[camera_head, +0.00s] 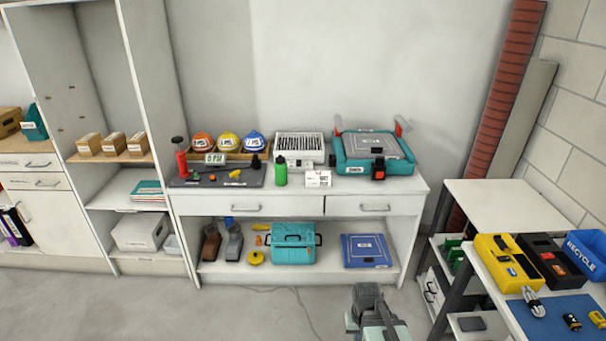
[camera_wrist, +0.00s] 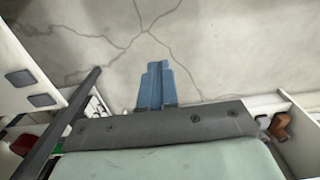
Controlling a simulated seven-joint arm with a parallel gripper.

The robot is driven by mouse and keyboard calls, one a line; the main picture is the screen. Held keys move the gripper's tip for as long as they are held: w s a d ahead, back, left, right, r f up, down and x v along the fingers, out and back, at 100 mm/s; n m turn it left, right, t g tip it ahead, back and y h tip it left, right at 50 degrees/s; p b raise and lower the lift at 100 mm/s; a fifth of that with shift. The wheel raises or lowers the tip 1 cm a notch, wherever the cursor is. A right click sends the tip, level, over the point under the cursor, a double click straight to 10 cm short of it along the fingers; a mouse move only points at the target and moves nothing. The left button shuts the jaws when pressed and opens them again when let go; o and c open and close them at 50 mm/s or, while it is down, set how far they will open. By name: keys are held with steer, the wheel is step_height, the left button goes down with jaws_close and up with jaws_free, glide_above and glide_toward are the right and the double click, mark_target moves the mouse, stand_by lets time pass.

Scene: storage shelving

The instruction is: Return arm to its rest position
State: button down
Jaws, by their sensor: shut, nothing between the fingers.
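My gripper (camera_wrist: 157,70) shows in the wrist view as two blue-grey fingers pressed together, with nothing between them. It is over bare, cracked concrete floor (camera_wrist: 100,30) and touches nothing that I can see. In the head view, part of my grey-green arm rises from the bottom edge, right of centre, in front of the white workbench (camera_head: 290,207). I cannot tell the fingers apart from the arm there.
At right, a side table holds a yellow bin (camera_head: 493,252) and a blue recycle bin (camera_head: 588,252). The floor (camera_head: 130,310) at left is clear.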

steer(key=s+f+g, duration=0.3)
steer(key=s+f, duration=0.6)
steer(key=s, duration=0.5)
steer(key=s+f+g, duration=0.3)
steer(key=s+f, duration=0.7)
steer(key=s, duration=0.4)
steer(key=shift+s+g, duration=0.3)
steer(key=shift+d, duration=0.1)
